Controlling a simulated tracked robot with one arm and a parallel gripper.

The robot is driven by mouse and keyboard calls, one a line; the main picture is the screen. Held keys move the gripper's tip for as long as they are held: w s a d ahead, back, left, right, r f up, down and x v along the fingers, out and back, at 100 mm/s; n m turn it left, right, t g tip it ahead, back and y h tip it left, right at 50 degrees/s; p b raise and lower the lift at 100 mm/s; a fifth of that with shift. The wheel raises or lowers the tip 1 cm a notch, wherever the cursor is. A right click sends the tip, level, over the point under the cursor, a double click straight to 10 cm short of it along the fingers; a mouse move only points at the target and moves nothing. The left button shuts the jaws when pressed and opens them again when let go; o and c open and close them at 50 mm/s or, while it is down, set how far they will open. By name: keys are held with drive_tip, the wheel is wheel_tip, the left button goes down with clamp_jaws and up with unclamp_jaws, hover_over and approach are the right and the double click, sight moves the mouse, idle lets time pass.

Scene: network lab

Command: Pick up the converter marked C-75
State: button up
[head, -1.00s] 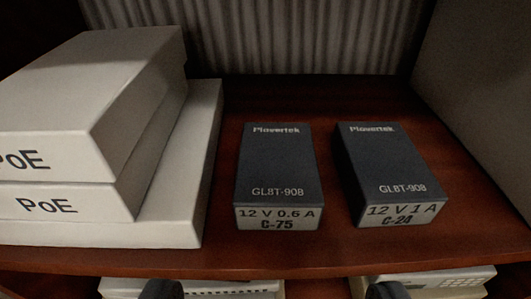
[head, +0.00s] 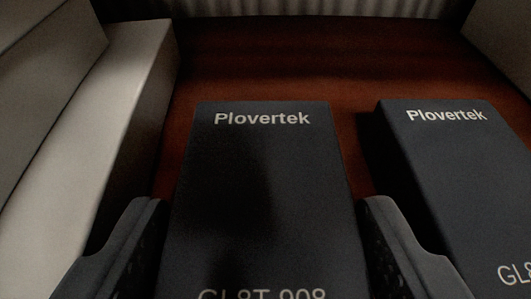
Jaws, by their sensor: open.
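The converter C-75 (head: 262,190) is a dark box marked Plovertek that lies on the shelf in the middle of the view. Its front label, which read C-75 earlier, is below the picture now. My gripper (head: 262,225) is open, with one finger on each side of this box. The left finger is close to its left side and the right finger is in the gap on its right. I cannot tell whether either finger touches it. The other converter, C-24 (head: 455,180), lies to the right, partly hidden by my right finger.
White boxes (head: 105,130) stand close on the left, near my left finger. The reddish wooden shelf (head: 310,60) is bare behind the converters. A ribbed back wall (head: 330,8) and a grey side wall (head: 505,40) at the upper right bound it.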

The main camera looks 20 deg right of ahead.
drive_tip(key=shift+x, duration=1.05)
drive_tip(key=shift+c, duration=0.3)
drive_tip(key=c, duration=0.7)
drive_tip(key=shift+c, duration=0.2)
drive_tip(key=shift+a+r, duration=0.1)
drive_tip(key=shift+r, duration=0.05)
